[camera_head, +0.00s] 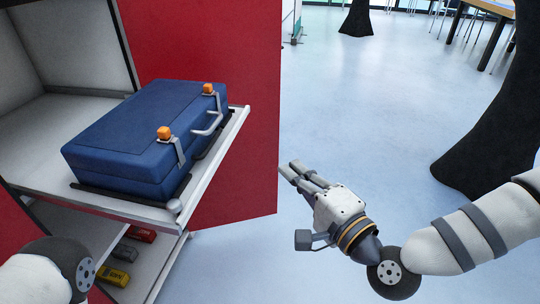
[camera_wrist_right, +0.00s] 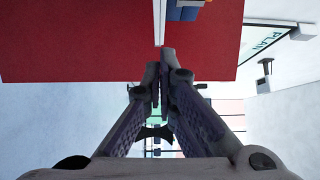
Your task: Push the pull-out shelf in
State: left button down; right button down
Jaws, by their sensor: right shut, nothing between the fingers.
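The pull-out shelf (camera_head: 222,140) sticks out of a red cabinet and has a pale front edge and a round knob at its near corner. A blue case (camera_head: 140,135) with orange-topped latches and a grey handle lies on it. My right gripper (camera_head: 288,168) is shut and empty, to the right of the shelf's front edge and apart from it in the head view. Its closed fingers also show in the right wrist view (camera_wrist_right: 160,75), pointing toward the red surface. Of my left arm only a link shows at the bottom left; its gripper is out of view.
The red cabinet side (camera_head: 245,60) stands beyond the shelf. A lower compartment holds a red item (camera_head: 141,234) and a yellow item (camera_head: 114,275). Dark pillars (camera_head: 485,150) stand on the right, with a table (camera_head: 490,8) at the back. The floor between is clear.

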send_near(235, 134)
jog(key=w+d, duration=0.2)
pick_arm(q)
jog(key=shift+a+f, duration=0.1)
jog(key=shift+f, duration=0.05)
pick_arm(e)
jog(key=shift+w+a+r, duration=0.1)
jog(key=shift+w+a, duration=0.25)
jog(key=shift+a, duration=0.3)
jog(key=shift+w+a, duration=0.35)
jog(key=shift+a, duration=0.35)
jog(key=shift+w+a, duration=0.35)
jog(key=shift+a, duration=0.3)
